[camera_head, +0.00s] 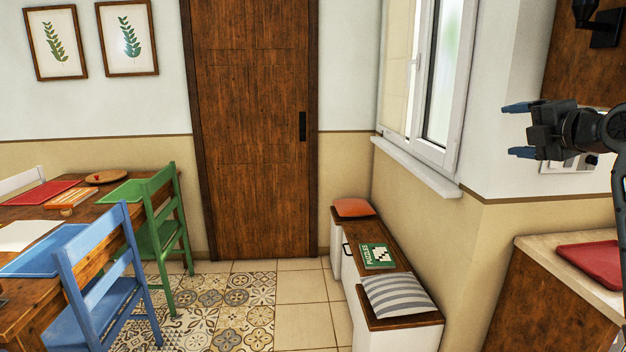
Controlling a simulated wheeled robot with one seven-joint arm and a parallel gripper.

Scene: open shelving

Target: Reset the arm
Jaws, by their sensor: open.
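My gripper (518,130) is at the upper right of the head view, at the end of my dark arm, which comes in from the right edge. Its two blue fingertips point left and stand apart. Nothing is between them. The gripper is in the air in front of the wall beside the window, apart from any surface.
A counter (530,241) with a red tray (592,262) stands below my arm. A low bench (402,322) with cushions and a puzzle book (377,257) runs under the window (440,75). A table with blue (100,275) and green chairs (165,225) is left. The tiled floor between is clear.

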